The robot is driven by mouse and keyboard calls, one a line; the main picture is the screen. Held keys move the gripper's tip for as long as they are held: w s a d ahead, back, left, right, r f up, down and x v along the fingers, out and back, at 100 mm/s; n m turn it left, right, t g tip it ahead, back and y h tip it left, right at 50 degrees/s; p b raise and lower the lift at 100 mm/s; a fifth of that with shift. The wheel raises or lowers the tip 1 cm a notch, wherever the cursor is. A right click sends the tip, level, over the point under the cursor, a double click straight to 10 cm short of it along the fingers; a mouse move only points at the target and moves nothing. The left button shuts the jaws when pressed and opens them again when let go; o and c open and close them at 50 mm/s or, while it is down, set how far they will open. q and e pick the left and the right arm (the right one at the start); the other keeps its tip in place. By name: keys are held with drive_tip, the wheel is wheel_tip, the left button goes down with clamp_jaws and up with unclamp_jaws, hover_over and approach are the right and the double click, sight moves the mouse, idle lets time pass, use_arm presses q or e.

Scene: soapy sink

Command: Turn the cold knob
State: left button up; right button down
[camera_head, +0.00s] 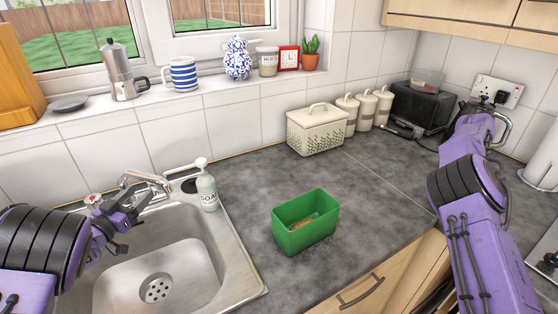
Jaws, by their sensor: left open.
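The metal faucet (146,178) stands at the back of the steel sink (225,262). A tap knob with a red mark (92,199) shows at its left, just behind my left gripper (136,208). I cannot make out a cold knob; part of the tap base is hidden by the gripper. My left gripper is open, in front of the faucet and over the back of the sink. Whether it touches the tap is not clear. My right gripper (399,128) is small and dark near the black toaster, far from the sink; its jaws cannot be read.
A soap bottle (207,190) stands right of the faucet. A green box (305,222) sits on the grey counter (245,185). A bread bin (317,132), white canisters (366,108) and the black toaster (420,106) line the wall. The counter around the box is clear.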

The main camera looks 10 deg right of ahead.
sight(150, 185)
use_arm(q)
drive_tip(key=x, duration=0.4)
drive_tip(key=f+x, duration=0.1)
drive_tip(key=x, duration=0.1)
drive_tip(key=shift+w+a+p, duration=0.1)
drive_tip(key=shift+w+p, duration=0.25)
drive_tip(key=shift+w, duration=0.2)
use_arm(e)
drive_tip(key=shift+w+r, duration=0.3)
drive_tip(key=shift+w, duration=0.25)
use_arm(q)
drive_tip(key=shift+r, duration=0.1)
use_arm(e)
drive_tip(key=shift+s, duration=0.1)
use_arm(q)
drive_tip(key=shift+s+r, duration=0.15)
use_arm(e)
drive_tip(key=shift+s+r, duration=0.2)
drive_tip(key=shift+s, duration=0.05)
use_arm(q)
drive_tip(key=c, duration=0.8)
use_arm(e)
drive_tip(key=shift+w, duration=0.1)
use_arm(q)
drive_tip(key=shift+o, duration=0.2)
